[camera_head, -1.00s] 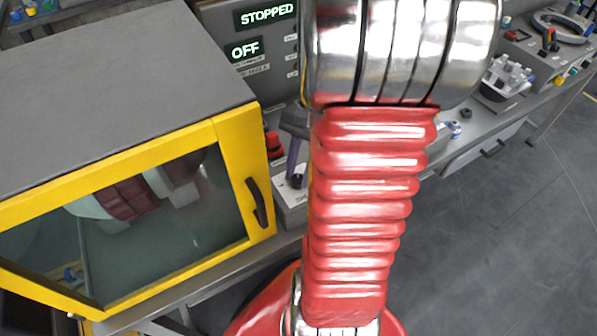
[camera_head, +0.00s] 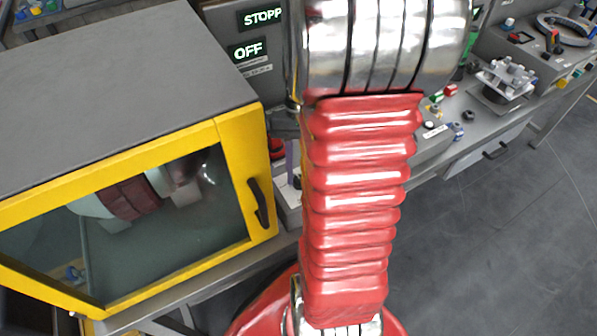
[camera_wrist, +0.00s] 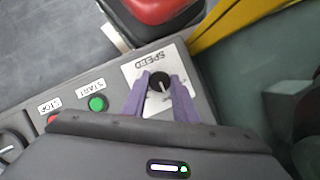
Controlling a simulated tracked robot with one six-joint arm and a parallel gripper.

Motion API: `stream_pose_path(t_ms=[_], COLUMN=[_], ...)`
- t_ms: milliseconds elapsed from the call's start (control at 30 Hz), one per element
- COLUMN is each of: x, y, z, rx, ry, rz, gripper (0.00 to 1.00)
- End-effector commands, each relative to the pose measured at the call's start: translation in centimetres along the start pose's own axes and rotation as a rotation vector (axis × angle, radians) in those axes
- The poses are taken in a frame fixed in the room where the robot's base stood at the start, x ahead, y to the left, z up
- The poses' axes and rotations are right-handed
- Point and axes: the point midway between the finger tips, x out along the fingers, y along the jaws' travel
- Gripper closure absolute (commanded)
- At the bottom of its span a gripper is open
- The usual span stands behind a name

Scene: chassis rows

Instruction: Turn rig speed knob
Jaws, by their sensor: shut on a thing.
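The speed knob (camera_wrist: 158,82) is a small black round knob with a pale pointer line, on a white plate marked SPEED in the wrist view. My gripper (camera_wrist: 160,88) has its two purple fingers on either side of the knob and is shut on it. In the head view, only a strip of a purple finger (camera_head: 290,160) shows beside my arm. The knob itself is hidden there. The rig display reads OFF (camera_head: 248,50), and the display above it (camera_head: 262,18) is partly covered by my arm.
A green START button (camera_wrist: 97,103) and a red STOP button (camera_wrist: 53,119) sit on the same panel, left of the plate. A yellow-framed enclosure (camera_head: 232,170) with a window stands close at the left. A bench with fixtures (camera_head: 503,82) runs off to the right.

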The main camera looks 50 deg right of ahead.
Motion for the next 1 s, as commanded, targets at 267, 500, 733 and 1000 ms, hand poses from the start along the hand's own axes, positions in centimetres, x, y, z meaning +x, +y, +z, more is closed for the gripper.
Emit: stream_pose_path(t_ms=[267,500,733,1000], x=[-0.3,-0.2,-0.1,-2.1], y=[-0.2,-0.1,-0.1,-0.1], z=[-0.4,-0.2,-0.1,-0.2], rx=[0.001,0.002,0.002,0.002], ry=[0.015,0.007,0.004,0.006], rz=[-0.006,-0.003,-0.003,-0.003], gripper=[0.71,0.55,0.55,0.55])
